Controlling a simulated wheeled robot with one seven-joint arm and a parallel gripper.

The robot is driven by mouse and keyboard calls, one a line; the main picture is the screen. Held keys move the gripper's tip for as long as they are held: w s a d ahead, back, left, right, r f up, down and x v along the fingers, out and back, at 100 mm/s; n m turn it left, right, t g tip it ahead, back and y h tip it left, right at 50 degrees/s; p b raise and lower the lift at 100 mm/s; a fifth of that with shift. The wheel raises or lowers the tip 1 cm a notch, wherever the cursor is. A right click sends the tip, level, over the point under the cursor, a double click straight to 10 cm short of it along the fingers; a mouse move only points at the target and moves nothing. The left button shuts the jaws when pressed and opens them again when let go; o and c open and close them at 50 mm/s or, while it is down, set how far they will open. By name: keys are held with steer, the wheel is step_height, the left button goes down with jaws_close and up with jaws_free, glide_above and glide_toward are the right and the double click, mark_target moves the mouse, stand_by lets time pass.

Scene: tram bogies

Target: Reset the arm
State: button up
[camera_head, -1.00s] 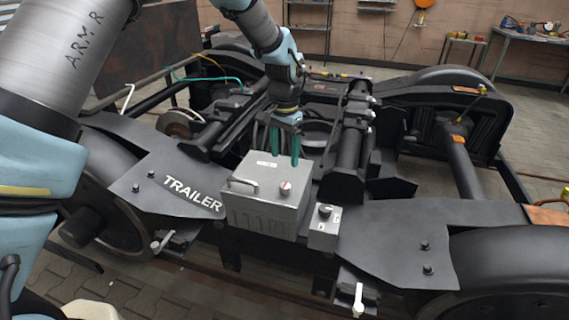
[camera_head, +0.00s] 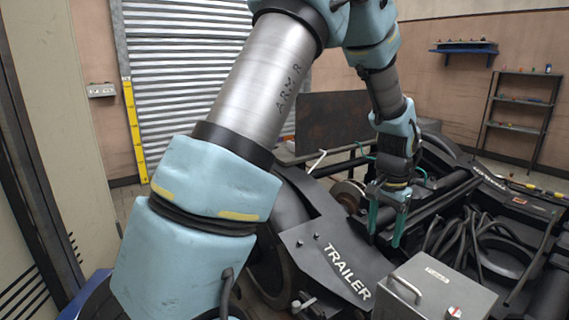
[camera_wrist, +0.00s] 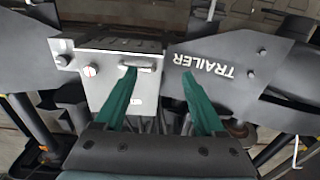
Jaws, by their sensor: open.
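My arm reaches over the tram bogie (camera_head: 330,240) in the head view. My gripper (camera_head: 384,240) has two green fingers, spread apart with nothing between them. It hangs above the bogie, left of and behind the grey metal box (camera_head: 432,290). In the wrist view my gripper (camera_wrist: 158,72) is also open and empty. There the grey box (camera_wrist: 105,85) with its handle and red knob lies by the left finger. The dark plate marked TRAILER (camera_wrist: 225,65) lies by the right finger.
Black hoses (camera_head: 480,240) lie on the bogie behind the box. A roller shutter (camera_head: 180,70) with a yellow strip (camera_head: 134,130) stands at the back left. A shelf rack (camera_head: 518,110) stands by the back wall at the right.

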steer(key=a+r+n, duration=0.2)
steer(key=a+n, duration=0.1)
steer(key=a, duration=0.7)
steer(key=a+r+n, duration=0.2)
steer(key=a+r, duration=0.1)
steer(key=a, duration=0.6)
steer(key=s+a+n+t+p, duration=0.1)
steer(key=s+a+n, duration=0.4)
steer(key=a, duration=0.7)
steer(key=shift+s+a+r, duration=0.3)
steer(key=shift+s+r, duration=0.05)
steer(key=shift+s, duration=0.1)
